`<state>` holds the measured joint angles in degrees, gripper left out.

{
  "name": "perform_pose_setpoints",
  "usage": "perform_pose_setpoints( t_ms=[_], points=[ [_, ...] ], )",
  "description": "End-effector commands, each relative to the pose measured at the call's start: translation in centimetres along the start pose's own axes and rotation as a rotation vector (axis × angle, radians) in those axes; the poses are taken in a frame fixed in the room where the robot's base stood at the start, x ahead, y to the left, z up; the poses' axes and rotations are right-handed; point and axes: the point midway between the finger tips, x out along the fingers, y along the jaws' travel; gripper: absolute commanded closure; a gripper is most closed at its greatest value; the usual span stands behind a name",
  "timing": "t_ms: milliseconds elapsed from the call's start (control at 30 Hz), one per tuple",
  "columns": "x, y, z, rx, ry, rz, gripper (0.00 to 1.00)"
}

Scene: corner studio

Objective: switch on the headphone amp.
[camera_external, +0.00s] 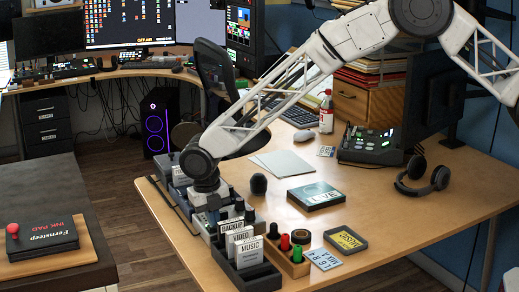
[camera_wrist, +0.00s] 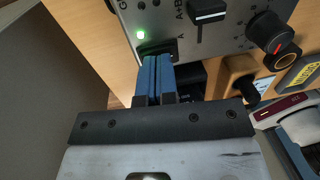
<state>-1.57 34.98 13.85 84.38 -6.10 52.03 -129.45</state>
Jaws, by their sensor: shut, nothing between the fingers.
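A grey control panel (camera_wrist: 215,25), apparently the headphone amp, fills the top of the wrist view. It has a lit green light (camera_wrist: 141,34), a black switch (camera_wrist: 163,47), a slider (camera_wrist: 207,14) marked A+B and a black knob (camera_wrist: 269,32). My gripper (camera_wrist: 158,60) is shut and empty, its two blue fingers side by side. The fingertips are at the switch and hide part of it; I cannot tell whether they touch it. In the external view my gripper (camera_external: 210,203) is down among grey devices at the table's left edge, where the panel is hardly visible.
A black foam-topped microphone (camera_external: 259,184) and a LIVE box (camera_external: 316,194) are to the right. Headphones (camera_external: 438,178) lie farther right.

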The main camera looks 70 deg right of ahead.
Motion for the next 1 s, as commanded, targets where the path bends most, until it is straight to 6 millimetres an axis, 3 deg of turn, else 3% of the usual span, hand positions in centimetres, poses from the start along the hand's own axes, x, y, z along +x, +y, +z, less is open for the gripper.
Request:
perform_pose_setpoints(
  t_ms=[367, 1000],
  points=[
    [-1.9, -0.5, 0.0, 0.0, 0.0, 0.0, 1.0],
    [-11.5, -2.8, 0.0, 0.0, -0.001, 0.001, 1.0]
  ],
)
